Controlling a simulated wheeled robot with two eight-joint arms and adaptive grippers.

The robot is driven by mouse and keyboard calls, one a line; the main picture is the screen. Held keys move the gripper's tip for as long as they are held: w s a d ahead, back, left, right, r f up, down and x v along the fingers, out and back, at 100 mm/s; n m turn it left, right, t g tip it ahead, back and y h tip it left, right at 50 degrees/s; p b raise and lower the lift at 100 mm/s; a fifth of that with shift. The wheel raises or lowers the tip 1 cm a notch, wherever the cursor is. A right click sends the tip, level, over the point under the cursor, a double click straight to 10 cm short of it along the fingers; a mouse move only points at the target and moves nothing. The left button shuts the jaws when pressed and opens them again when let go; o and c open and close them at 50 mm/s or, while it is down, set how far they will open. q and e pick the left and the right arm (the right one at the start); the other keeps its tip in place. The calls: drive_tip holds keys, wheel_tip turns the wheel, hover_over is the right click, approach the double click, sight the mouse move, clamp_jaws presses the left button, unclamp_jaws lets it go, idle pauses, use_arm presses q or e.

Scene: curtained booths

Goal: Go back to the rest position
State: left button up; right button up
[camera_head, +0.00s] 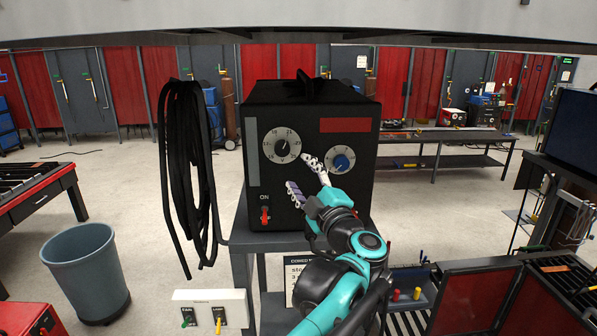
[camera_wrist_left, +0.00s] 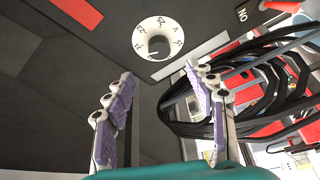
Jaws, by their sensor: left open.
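My left gripper (camera_head: 300,172) is open and empty in front of a black welding machine (camera_head: 315,112) in the head view. Its teal arm comes up from the bottom. Its two purple-padded fingers also show apart in the left wrist view (camera_wrist_left: 160,75), with nothing between them. The machine's face has a white dial with a dark knob (camera_head: 281,146) and a white dial with a blue knob (camera_head: 341,161). A red switch (camera_head: 265,215) sits below the word ON. Whether the fingers touch the panel I cannot tell. My right gripper is out of view.
Black cable (camera_head: 185,165) hangs in a coil at the machine's left side. The machine stands on a grey stand (camera_head: 242,262). A blue-grey bin (camera_head: 88,272) is at left, a red-sided cart (camera_head: 465,300) at lower right. A workbench (camera_head: 445,137) is behind. Open floor lies left of the cable.

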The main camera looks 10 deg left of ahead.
use_arm(q)
drive_tip(key=s+d+f+m+h+b, duration=0.2)
drive_tip(key=f+m+h+b, duration=0.35)
drive_tip(key=f, duration=0.35)
drive_tip(key=s+d+f+m+t+h+b, duration=0.1)
drive_tip(key=s+d+f+m+h+b, duration=0.15)
drive_tip(key=f+m+h+b, duration=0.5)
drive_tip(key=s+d+f+m+h+b, duration=0.2)
drive_tip(key=s+f+m+b, duration=0.15)
drive_tip(key=f+b, duration=0.45)
drive_tip(key=s+a+f+m+g+y+b, duration=0.1)
drive_tip(key=s+a+f+g+b, duration=0.2)
drive_tip(key=f, duration=1.1)
drive_tip(key=s+a+f+m+g+y+b, duration=0.1)
drive_tip(key=s+a+f+g+b, duration=0.2)
drive_tip(key=s+f, duration=0.7)
drive_tip(key=s+a+f+m+g+y+b, duration=0.1)
drive_tip(key=s+a+f+g+b, duration=0.3)
drive_tip(key=f, duration=1.5)
drive_tip(key=s+b, duration=0.1)
drive_tip(key=s, duration=0.1)
drive_tip(key=shift+s+a+m, duration=0.35)
drive_tip(key=shift+s+a, duration=0.05)
drive_tip(key=shift+d+r, duration=0.1)
